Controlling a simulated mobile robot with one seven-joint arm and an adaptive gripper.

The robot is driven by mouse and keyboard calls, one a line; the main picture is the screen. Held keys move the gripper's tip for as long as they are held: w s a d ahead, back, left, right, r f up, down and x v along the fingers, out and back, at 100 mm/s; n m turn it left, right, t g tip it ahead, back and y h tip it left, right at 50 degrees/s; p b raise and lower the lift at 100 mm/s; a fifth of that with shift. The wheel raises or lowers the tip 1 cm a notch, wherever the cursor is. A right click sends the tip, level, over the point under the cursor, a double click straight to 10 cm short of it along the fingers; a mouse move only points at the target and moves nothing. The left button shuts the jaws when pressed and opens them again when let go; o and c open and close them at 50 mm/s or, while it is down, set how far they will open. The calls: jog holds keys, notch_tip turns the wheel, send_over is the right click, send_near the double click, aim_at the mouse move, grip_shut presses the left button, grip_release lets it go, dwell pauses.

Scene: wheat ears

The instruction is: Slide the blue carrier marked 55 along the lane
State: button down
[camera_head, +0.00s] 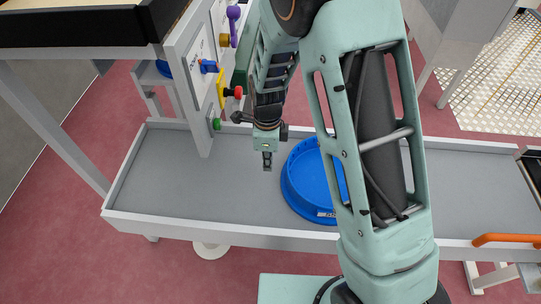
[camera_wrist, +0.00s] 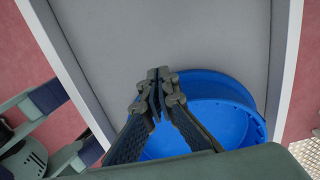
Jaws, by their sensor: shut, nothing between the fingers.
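The blue carrier (camera_head: 293,196) is a round, shallow, open dish standing upright on the grey lane. A small pale label shows on its front side, but its marking is too small to read. My arm hides the carrier's right part. My gripper (camera_head: 267,165) points down just left of the carrier, shut and empty. In the wrist view the shut fingertips (camera_wrist: 157,80) are beside the carrier's rim (camera_wrist: 225,82), and the fingers cover part of it. I cannot tell whether they touch it. The lane (camera_head: 190,185) is a long grey tray with low pale walls.
An upright panel (camera_head: 202,90) with coloured knobs stands at the lane's back left, close to my forearm. An orange handle (camera_head: 505,239) is at the front right. The lane floor is clear left of my gripper and right of my arm.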

aim_at(283, 182)
jog(key=f, duration=0.6)
jog(key=shift+d, duration=0.2)
jog(key=shift+d+r+p, duration=0.1)
jog(key=shift+d+p, duration=0.25)
jog(key=shift+d, duration=1.5)
jog(key=shift+d, duration=0.25)
jog(key=d+b, duration=0.3)
jog(key=d, duration=1.5)
jog(key=s+d+b, duration=0.1)
jog(key=d+b, duration=0.2)
jog(key=d, duration=1.5)
jog(key=s+d+b, duration=0.1)
jog(key=d+b, duration=0.2)
jog(key=d, duration=1.5)
jog(key=shift+w+a, duration=0.1)
